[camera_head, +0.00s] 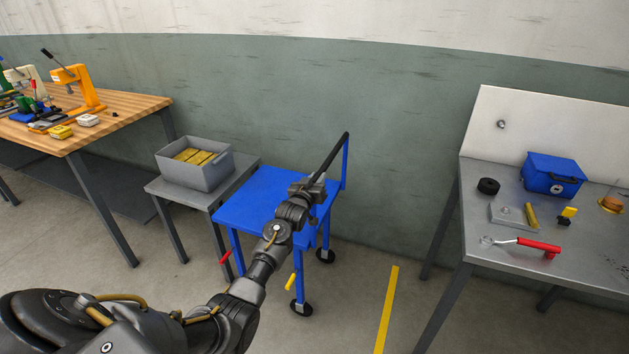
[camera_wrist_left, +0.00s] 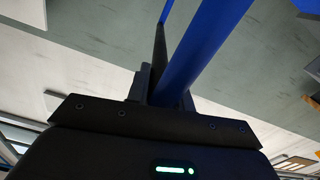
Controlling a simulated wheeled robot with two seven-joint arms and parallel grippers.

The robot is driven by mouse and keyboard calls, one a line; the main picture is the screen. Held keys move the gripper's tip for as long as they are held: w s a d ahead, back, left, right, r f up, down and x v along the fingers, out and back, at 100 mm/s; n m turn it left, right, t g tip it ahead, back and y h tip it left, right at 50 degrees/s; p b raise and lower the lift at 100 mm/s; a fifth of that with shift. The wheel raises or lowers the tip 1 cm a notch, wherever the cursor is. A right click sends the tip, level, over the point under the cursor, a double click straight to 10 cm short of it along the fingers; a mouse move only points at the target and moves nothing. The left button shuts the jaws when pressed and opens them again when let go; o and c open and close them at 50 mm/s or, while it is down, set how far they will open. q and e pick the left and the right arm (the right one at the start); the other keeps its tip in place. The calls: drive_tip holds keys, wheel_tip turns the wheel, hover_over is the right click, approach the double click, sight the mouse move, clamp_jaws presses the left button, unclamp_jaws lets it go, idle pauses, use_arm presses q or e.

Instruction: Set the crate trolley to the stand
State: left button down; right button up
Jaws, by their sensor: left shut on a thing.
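The blue crate trolley (camera_head: 255,200) stands at the right side of the low grey stand (camera_head: 165,190); its top is bare. Its left edge is close to the stand's right edge; I cannot tell whether they touch. A black push bar (camera_head: 332,155) rises on blue posts at the trolley's right end. My left gripper (camera_head: 310,187) is shut on this bar, near its front end. In the left wrist view the gripper (camera_wrist_left: 160,90) has the black bar between its fingers, with a blue post (camera_wrist_left: 195,50) beside it. My right gripper is not in view.
A grey crate (camera_head: 205,175) of yellow pieces sits on the stand. A wooden bench (camera_head: 130,110) with presses is at left. A grey metal table (camera_head: 455,225) with a blue box (camera_head: 552,175) is at right. A yellow floor line (camera_head: 386,310) runs between on open floor.

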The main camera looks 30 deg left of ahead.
use_arm(q)
drive_tip(key=shift+a, duration=0.25)
drive_tip(key=c, duration=1.3)
unclamp_jaws()
drive_tip(key=shift+a, duration=0.15)
drive_tip(key=shift+o, duration=0.2)
drive_tip(key=shift+d, duration=0.25)
drive_tip(key=shift+s, duration=0.25)
drive_tip(key=s+d, duration=0.1)
drive_tip(key=s, duration=0.9)
drive_tip(key=shift+d, duration=0.3)
drive_tip(key=shift+s, duration=0.1)
